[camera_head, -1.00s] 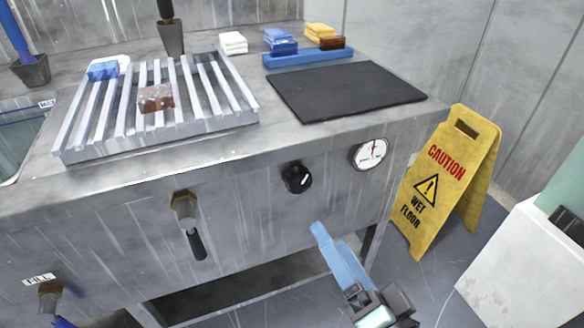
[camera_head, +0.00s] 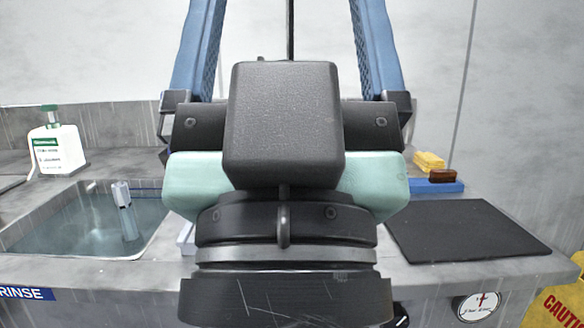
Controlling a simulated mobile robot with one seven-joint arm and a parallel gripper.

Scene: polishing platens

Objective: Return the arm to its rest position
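My gripper (camera_head: 286,40) fills the middle of the head view, raised close in front of the camera and pointing up. Its two blue fingers stand wide apart, with only the pale wall and a thin dark upright line showing between them. The fingertips run out of the top of the picture. My dark wrist with its pale green sides hides the middle of the counter. I see nothing held between the visible parts of the fingers.
A sink (camera_head: 60,250) of water holds an upright grey-blue item (camera_head: 125,212). A white bottle (camera_head: 57,150) stands behind it. At right are a black mat (camera_head: 465,232), yellow pads (camera_head: 429,161), a blue holder (camera_head: 440,187), a gauge (camera_head: 479,306) and a yellow caution sign (camera_head: 555,305).

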